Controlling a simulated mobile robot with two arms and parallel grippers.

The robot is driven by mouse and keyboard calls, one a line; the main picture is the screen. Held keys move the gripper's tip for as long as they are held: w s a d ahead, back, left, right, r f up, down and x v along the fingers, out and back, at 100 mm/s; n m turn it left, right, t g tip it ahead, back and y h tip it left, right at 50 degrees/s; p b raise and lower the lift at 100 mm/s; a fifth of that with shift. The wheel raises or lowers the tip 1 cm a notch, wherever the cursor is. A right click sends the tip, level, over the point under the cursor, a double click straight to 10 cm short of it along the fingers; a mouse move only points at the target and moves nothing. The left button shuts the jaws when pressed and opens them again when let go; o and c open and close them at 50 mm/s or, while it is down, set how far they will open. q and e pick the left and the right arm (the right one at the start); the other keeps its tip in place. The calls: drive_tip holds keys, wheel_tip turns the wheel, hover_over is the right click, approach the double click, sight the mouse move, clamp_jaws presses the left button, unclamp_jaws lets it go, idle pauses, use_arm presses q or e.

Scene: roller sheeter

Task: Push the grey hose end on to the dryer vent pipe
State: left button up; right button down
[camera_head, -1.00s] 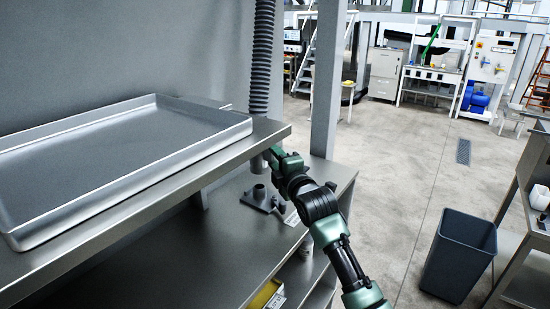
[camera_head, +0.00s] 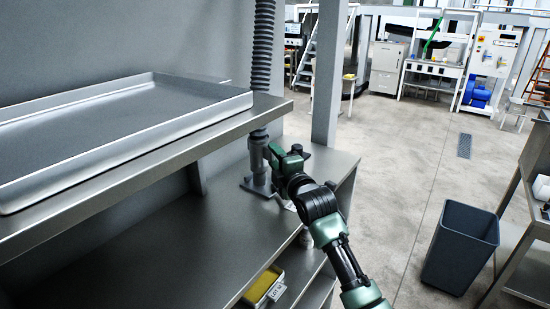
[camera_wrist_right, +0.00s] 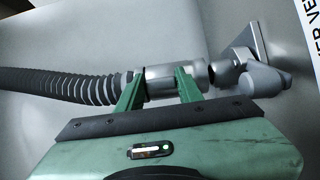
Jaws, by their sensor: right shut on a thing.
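The grey ribbed hose (camera_head: 263,50) hangs down behind the upper shelf's front corner. Its smooth end cuff (camera_wrist_right: 165,82) is held between the two green fingers of my right gripper (camera_wrist_right: 160,90), which is shut on it. In the head view this gripper (camera_head: 270,155) reaches in under the upper shelf. The dryer vent pipe (camera_wrist_right: 222,73) stands on a base plate (camera_wrist_right: 247,45) in line with the cuff. The cuff's open end is at the pipe's mouth; I cannot tell whether it is over it. The pipe (camera_head: 258,180) is partly hidden in the head view. My left gripper is out of view.
A large metal tray (camera_head: 120,150) lies on the upper shelf, whose edge (camera_head: 215,138) is close to the hose. A post (camera_head: 327,75) stands right of the hose. The lower shelf (camera_head: 200,235) is mostly bare. A dark bin (camera_head: 460,245) stands on the floor at right.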

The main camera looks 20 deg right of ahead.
drive_tip(key=shift+r, duration=0.2)
drive_tip(key=shift+f+p, duration=0.2)
drive_tip(key=shift+p, duration=0.15)
drive_tip(key=shift+f, duration=0.1)
idle(0.5)
drive_tip(key=shift+f, duration=0.25)
drive_tip(key=shift+f+b, duration=0.3)
drive_tip(key=shift+f, duration=0.05)
drive_tip(key=shift+f, duration=0.25)
drive_tip(key=shift+f+b, duration=0.3)
drive_tip(key=shift+f, duration=0.05)
drive_tip(key=shift+f, duration=0.5)
idle(0.7)
